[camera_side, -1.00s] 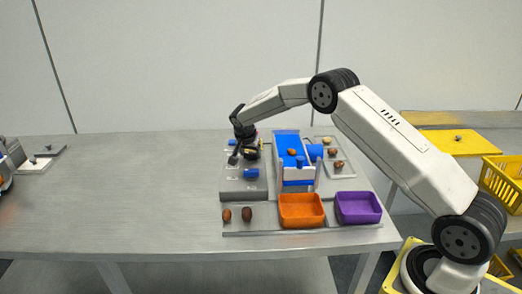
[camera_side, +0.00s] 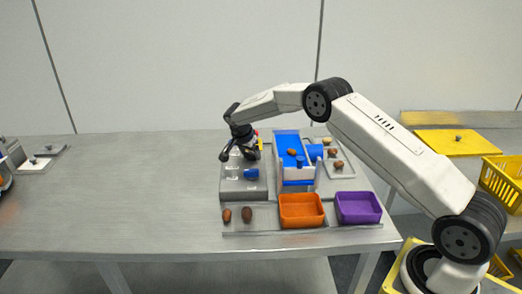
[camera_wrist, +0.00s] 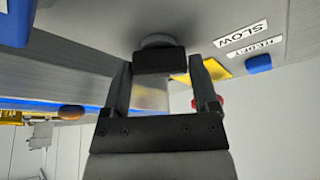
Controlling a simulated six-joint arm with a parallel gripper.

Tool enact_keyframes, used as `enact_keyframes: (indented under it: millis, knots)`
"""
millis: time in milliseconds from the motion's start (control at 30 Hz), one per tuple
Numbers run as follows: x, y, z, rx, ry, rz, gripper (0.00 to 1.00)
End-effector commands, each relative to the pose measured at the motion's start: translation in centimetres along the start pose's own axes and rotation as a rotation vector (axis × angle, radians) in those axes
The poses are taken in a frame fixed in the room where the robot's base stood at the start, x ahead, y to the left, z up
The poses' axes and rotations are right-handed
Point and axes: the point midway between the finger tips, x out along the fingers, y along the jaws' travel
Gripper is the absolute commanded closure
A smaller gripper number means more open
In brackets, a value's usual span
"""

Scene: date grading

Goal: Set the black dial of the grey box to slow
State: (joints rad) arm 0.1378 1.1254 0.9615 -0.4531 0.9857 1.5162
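The grey box (camera_side: 243,190) stands left of the blue chute on the table. In the wrist view its face (camera_wrist: 200,18) runs along the top. A black block-shaped dial (camera_wrist: 160,61) sits on a round grey base there. My gripper (camera_wrist: 161,78) is open, with one finger on each side of the dial and very close to it. I cannot tell if either finger touches. The "SLOW" label (camera_wrist: 240,34) is to the right of the dial. In the side view my gripper (camera_side: 240,154) is low over the back of the box and hides much of the dial area.
A blue knob (camera_wrist: 258,64) and a second label (camera_wrist: 250,48) are right of the dial. The blue chute (camera_side: 287,143) stands close to the box. Orange (camera_side: 301,224) and purple (camera_side: 358,221) bins are in front. Table left of the box is clear.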

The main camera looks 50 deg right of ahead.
Motion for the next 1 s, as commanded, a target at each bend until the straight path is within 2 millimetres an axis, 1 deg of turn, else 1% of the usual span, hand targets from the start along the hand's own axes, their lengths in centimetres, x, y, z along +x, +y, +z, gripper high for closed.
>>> enact_keyframes:
  millis: [33,67,333,467,567,900,1000]
  knots:
    - [0.0,0.0,0.0,-0.001,0.0,0.0,0.04]
    - [0.0,0.0,0.0,-0.001,0.0,0.0,0.0]
    - [-0.1,0.0,0.0,-0.002,0.001,-0.001,0.0]
    - [-0.6,-0.1,-0.1,-0.002,0.002,-0.002,0.0]
    - [-1.4,-0.1,-0.1,-0.002,0.002,-0.003,0.0]
    - [-5.7,-0.1,0.0,-0.002,0.002,-0.003,0.0]
    - [-6.7,-0.1,0.0,-0.001,0.001,-0.003,0.0]
